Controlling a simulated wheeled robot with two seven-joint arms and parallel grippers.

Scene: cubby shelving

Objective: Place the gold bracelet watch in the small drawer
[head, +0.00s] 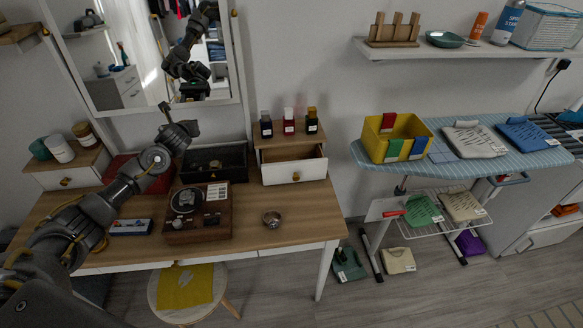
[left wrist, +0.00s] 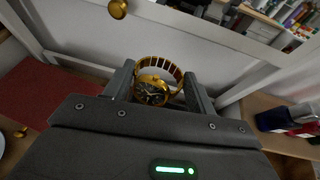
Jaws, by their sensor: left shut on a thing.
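The gold bracelet watch (left wrist: 153,90) shows in the left wrist view between the fingers of my left gripper (left wrist: 158,88). It has a dark dial and a gold band that arches up. The gripper is shut on it. In the head view my left gripper (head: 178,122) is raised in front of the wall, below the mirror and left of the small drawer; I cannot make out the watch there. The small white drawer (head: 294,172) with a gold knob sits on the right of the vanity and is pulled open. My right gripper is not in view.
Perfume bottles (head: 289,121) stand on top of the drawer unit. A mirror (head: 150,55) hangs behind.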

